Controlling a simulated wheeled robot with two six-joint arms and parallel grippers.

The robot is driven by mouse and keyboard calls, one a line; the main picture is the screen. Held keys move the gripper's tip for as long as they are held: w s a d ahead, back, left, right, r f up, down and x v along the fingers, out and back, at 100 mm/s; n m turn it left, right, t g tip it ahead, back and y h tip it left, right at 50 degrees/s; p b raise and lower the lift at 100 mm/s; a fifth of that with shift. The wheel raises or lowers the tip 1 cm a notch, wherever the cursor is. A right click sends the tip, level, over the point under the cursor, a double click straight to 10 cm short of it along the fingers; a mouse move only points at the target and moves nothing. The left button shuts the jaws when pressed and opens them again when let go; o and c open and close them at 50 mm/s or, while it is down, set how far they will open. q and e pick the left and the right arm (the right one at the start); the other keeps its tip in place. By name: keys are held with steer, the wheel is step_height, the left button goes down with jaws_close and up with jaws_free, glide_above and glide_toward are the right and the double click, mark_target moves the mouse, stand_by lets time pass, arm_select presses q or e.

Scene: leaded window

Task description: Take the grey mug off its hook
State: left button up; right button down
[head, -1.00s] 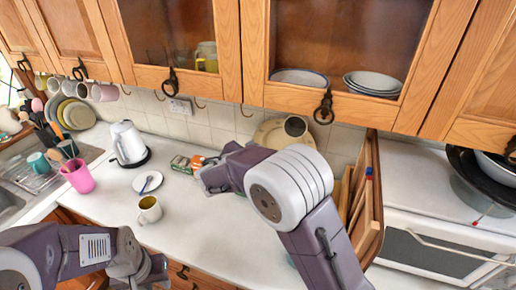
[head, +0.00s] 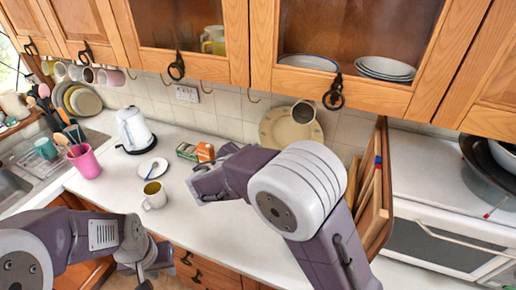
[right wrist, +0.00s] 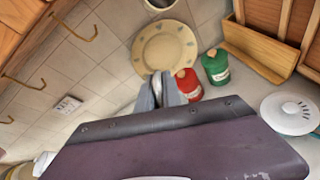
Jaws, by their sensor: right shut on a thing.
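A pale grey-beige mug (head: 303,112) hangs on its side under the wall cabinet, in front of a cream plate (head: 276,128); its hook is hidden in the head view. Its dark mouth and rim show at the top edge of the right wrist view (right wrist: 160,4). My right gripper (right wrist: 160,88) is below the mug in that view, apart from its rim, its fingers close together on a pale thing I cannot identify. The fingers are hidden by my arm in the head view. My left gripper (head: 146,268) is low at the bottom, partly cut off, its opening unclear.
Empty hooks (right wrist: 78,28) line the cabinet underside. A red jar (right wrist: 188,85) and a green jar (right wrist: 216,66) stand near the plate. On the counter are a kettle (head: 136,130), a white mug (head: 153,195) and a saucer (head: 147,167). More mugs hang far left.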

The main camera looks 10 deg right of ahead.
steer(key=shift+s+a+f+b, duration=0.3)
steer(key=shift+s+a, duration=0.15)
steer(key=shift+s, duration=0.25)
steer(key=shift+s+a+f+b, duration=0.3)
steer(key=shift+s+a, duration=0.15)
steer(key=shift+s, duration=0.2)
steer(key=shift+s+a+f+b, duration=0.25)
steer(key=shift+s+a, duration=0.2)
steer(key=shift+s, duration=0.25)
steer(key=s+a+f+b, duration=0.1)
steer(key=s+a+f, duration=0.2)
steer(key=s+a, duration=0.2)
steer(key=shift+s+a+f+b, duration=0.35)
steer(key=shift+s+f+b, duration=0.05)
steer(key=shift+s, duration=1.3)
steer(key=shift+s, duration=0.1)
